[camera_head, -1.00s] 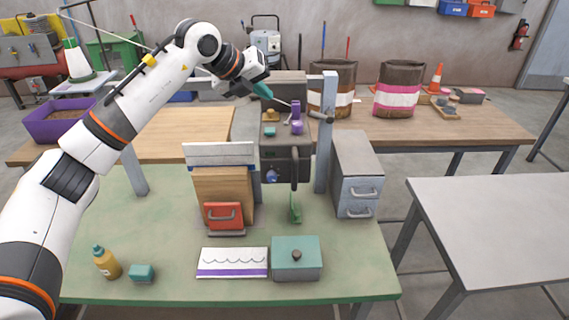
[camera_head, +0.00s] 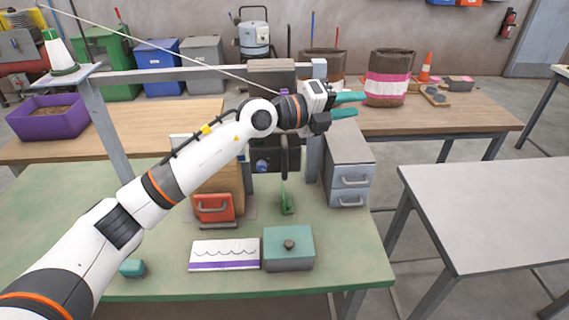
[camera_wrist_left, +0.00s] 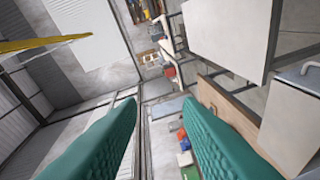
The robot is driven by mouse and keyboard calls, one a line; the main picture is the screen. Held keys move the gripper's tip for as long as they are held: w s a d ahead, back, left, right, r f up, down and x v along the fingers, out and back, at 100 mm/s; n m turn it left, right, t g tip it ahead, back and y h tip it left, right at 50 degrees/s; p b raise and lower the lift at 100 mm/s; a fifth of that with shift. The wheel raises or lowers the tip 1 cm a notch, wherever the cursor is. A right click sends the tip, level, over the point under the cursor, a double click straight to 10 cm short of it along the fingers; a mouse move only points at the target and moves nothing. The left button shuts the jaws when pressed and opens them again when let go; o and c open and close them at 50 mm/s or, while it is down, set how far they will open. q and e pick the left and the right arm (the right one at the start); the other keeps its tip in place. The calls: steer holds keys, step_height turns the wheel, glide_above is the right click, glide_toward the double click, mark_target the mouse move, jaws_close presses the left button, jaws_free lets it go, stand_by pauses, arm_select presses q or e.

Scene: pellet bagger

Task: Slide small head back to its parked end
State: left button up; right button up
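The dark machine head (camera_head: 275,157) stands between the posts of a grey frame on the green bench. It has a blue knob (camera_head: 262,166) and a dark vertical lever (camera_head: 284,152). Its upper part is mostly hidden behind my left arm, with a small purple piece showing. I cannot tell which part is the small head. My left gripper (camera_head: 359,104) is right of the machine, above the back table, with its teal fingers apart. The left wrist view shows both fingers (camera_wrist_left: 160,130) wide apart with nothing between them. My right gripper is out of view.
A grey drawer cabinet (camera_head: 348,168) stands right of the machine. The grey table (camera_head: 490,220) at right is clear.

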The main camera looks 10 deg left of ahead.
arm_select(q)
steer(key=s+d+n+t+h, duration=0.3)
steer(key=s+d+n+t, duration=0.1)
steer(key=d+n, duration=0.1)
steer(key=n+t+y+b, duration=0.2)
steer(key=n+t+y, duration=0.1)
steer(key=n+y, duration=2.7)
glide_toward(286, 164)
steer(key=w+a+n+h+p, duration=0.1)
steer(key=w+a, duration=0.1)
steer(key=w+a+r+n+h+p, duration=0.1)
steer(key=w, duration=0.2)
steer(key=w+a+r+n+h+p, duration=0.1)
steer(key=w+a+h, duration=0.1)
steer(key=shift+w+a+r+n, duration=0.1)
steer(key=shift+w+a+n, duration=0.1)
steer(key=shift+a+n, duration=0.15)
steer(key=shift+w+a+p, duration=0.3)
steer(key=shift+w+p, duration=0.05)
steer(key=shift+w, duration=0.15)
jaws_close()
